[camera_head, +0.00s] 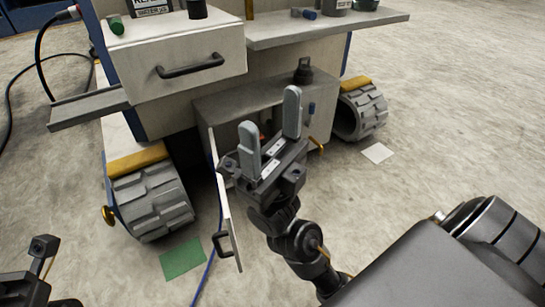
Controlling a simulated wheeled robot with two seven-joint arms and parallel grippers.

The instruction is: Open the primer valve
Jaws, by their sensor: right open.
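My right gripper (270,117) is open and empty, its two grey fingers pointing up and apart. It is in front of the open lower compartment (225,100) of the wheeled cabinet and hides part of the inside. The compartment's door (229,225) stands swung open, just left of the gripper. A small red part (263,136) shows between the fingers, mostly hidden. A small blue part (311,108) and a brass-coloured piece (317,146) show right of the gripper. I cannot tell which part is the primer valve.
A closed drawer with a black handle (190,66) is above left, and a side shelf (325,29) juts out right. Treaded wheels (154,202) flank the compartment. A green square (183,259) and a blue cable (204,277) lie on the floor.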

